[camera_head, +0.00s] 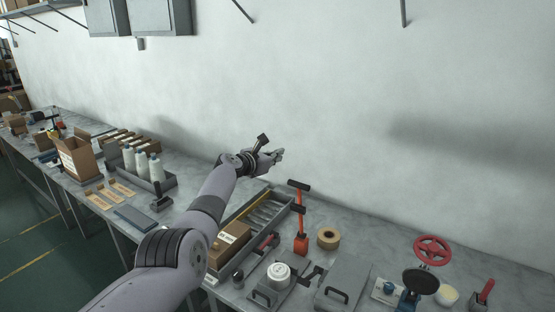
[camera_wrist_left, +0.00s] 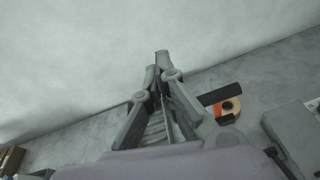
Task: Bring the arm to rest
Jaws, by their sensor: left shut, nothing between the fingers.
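My left arm reaches in from the lower left in the head view. Its gripper (camera_head: 278,154) is raised above the back part of the workbench (camera_head: 370,222), in front of the pale wall. In the left wrist view the fingers of this gripper (camera_wrist_left: 161,62) come together at the tips, shut with nothing between them. The gripper touches nothing that I can see. My right gripper is in neither view.
An orange-handled tool (camera_head: 301,240) stands near a tape roll (camera_head: 328,238), right of the arm. A grey tray (camera_head: 292,197) and brown box (camera_head: 230,240) lie close by the forearm. White bottles (camera_head: 156,168) stand left. A red handwheel (camera_head: 432,250) rises at right.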

